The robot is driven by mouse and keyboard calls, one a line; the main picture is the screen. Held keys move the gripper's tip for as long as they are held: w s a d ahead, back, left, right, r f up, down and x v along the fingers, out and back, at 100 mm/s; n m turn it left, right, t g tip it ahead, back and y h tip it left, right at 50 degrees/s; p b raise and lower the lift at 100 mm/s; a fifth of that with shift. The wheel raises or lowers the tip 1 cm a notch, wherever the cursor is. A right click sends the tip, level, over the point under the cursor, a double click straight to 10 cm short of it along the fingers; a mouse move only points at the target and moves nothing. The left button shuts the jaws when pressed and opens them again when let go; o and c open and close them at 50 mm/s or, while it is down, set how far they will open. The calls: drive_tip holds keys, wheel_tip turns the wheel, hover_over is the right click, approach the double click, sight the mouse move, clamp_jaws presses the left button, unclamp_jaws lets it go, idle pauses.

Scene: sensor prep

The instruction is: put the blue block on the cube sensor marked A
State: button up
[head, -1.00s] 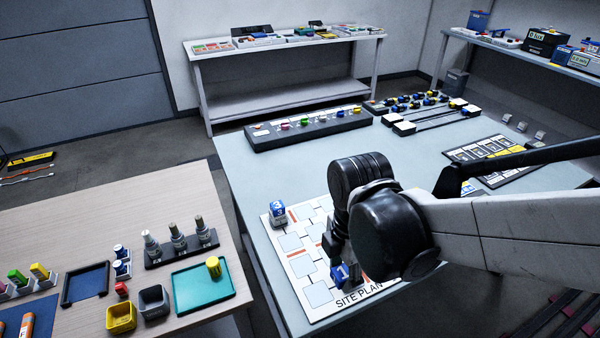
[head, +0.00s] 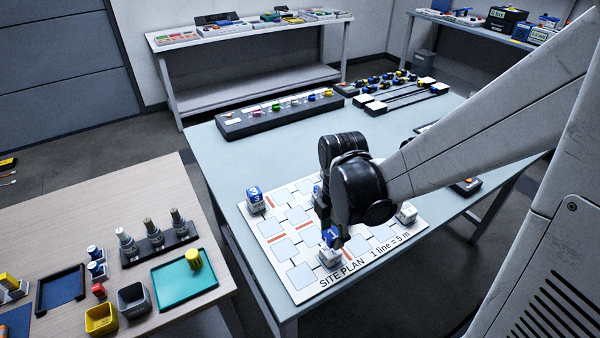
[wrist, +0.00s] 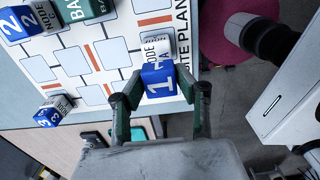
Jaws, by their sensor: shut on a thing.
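My gripper (wrist: 160,90) is shut on the blue block (wrist: 158,80), which bears a white 1. The block also shows in the head view (head: 329,236), partly hidden by my gripper. The white cube sensor marked A (wrist: 157,47) stands on the site plan board; in the head view (head: 330,258) it is directly below the block. The block lines up over the sensor and appears to meet its top, but I cannot tell whether it rests on it. The sensor's letter is partly readable in the wrist view.
The site plan board (head: 300,276) holds a sensor with a blue 3 block (head: 254,193), one with a blue 2 block (wrist: 14,27), a green piece marked BA (wrist: 82,9) and another white cube (head: 406,212). A wooden table (head: 75,215) stands at left.

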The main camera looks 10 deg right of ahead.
sight(332, 243)
drive_tip(key=shift+w+d+f, duration=0.2)
drive_tip(key=shift+w+f, duration=0.1)
drive_tip(key=shift+f+b, duration=0.35)
drive_tip(key=shift+f, duration=1.55)
drive_tip(key=shift+f, duration=0.15)
drive_tip(key=o, duration=1)
